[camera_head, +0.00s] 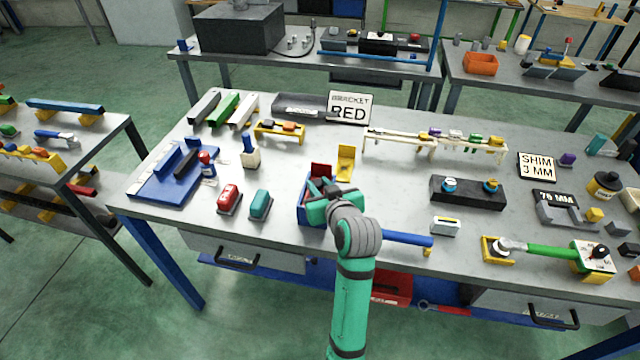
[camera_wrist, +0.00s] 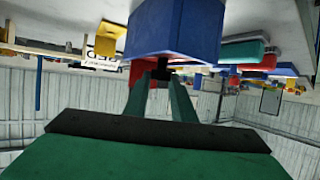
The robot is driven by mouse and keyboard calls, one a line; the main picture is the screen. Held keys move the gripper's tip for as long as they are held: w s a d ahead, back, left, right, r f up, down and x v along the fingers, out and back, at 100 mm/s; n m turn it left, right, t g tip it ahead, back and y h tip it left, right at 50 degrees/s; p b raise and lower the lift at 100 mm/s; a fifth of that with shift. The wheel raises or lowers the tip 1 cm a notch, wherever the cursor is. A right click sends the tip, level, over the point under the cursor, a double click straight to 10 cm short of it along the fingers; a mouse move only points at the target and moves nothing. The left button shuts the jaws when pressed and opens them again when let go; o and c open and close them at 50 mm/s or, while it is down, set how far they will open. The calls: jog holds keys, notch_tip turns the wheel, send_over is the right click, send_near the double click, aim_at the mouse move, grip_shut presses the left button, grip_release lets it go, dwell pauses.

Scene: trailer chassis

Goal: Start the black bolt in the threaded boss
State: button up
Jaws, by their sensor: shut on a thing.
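My gripper (camera_head: 322,190) is at the blue box-like block (camera_head: 303,212) near the front middle of the table. In the wrist view my two green fingers (camera_wrist: 161,74) are closed on a small black piece, which looks like the black bolt (camera_wrist: 161,66). Only a little of it shows between the fingertips. The blue block (camera_wrist: 176,28) is right in front of the tips; I cannot tell whether the black piece touches it. No threaded hole is clearly visible, and my gripper and wrist cover part of the block in the head view.
A red piece (camera_head: 321,170) and a yellow bracket (camera_head: 345,162) stand just behind the block. A red box (camera_head: 229,198) and a teal box (camera_head: 260,204) are to its left. A blue-handled tool (camera_head: 405,239) lies to the right, near the front edge. A black block (camera_head: 468,193) sits farther right.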

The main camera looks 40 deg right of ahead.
jog(key=shift+f, duration=0.45)
jog(key=o, duration=1.1)
jog(key=shift+c, duration=0.2)
notch_tip(320, 180, up, 7)
dwell(0.5)
jog(key=shift+f, duration=0.1)
